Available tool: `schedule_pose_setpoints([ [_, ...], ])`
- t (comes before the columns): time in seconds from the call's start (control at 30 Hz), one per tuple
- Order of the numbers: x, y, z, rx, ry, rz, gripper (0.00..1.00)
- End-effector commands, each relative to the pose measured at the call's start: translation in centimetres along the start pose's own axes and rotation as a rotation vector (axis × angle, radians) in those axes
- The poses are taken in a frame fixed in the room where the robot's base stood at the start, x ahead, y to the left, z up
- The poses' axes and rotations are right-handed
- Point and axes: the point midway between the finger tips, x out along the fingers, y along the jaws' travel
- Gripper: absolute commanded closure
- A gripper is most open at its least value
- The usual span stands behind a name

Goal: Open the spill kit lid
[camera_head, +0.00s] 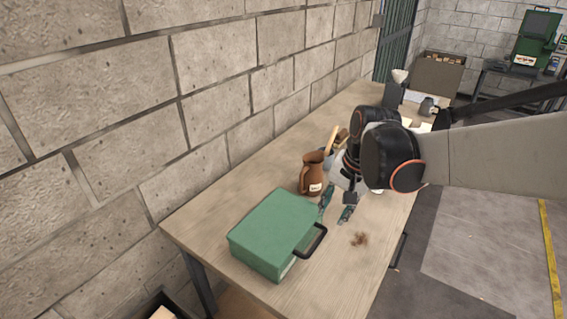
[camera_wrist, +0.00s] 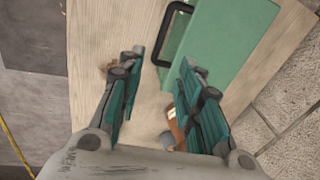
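The spill kit is a green box (camera_head: 272,232) on the near end of the wooden table, with its lid shut. A black handle (camera_head: 312,240) sticks out from its right front side. In the wrist view the green lid (camera_wrist: 232,50) fills the upper right and the black handle (camera_wrist: 176,33) lies ahead of the fingers. My gripper (camera_head: 337,212) hangs just beyond the box's right side, apart from the handle. It is open, with nothing between its teal fingers, as the wrist view also shows (camera_wrist: 160,75).
A brown jug (camera_head: 311,174) stands behind the box, close to my gripper. A small brown pile (camera_head: 359,239) lies on the table (camera_head: 325,285) right of the box. A block wall (camera_head: 215,120) runs along the table's left side. The table's near right part is mostly clear.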

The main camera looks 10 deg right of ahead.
Motion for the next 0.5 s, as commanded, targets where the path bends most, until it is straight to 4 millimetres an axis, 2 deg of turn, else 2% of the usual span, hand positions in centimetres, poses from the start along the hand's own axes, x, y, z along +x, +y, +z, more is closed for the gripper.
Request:
schedule_pose_setpoints([
  [0.1,0.4,-0.3,-1.0,0.052,-0.030,0.011,0.67],
  [0.33,1.4,-0.4,-1.3,0.087,-0.052,0.018,0.67],
  [0.5,3.5,-0.3,-1.2,0.085,-0.051,0.018,0.67],
])
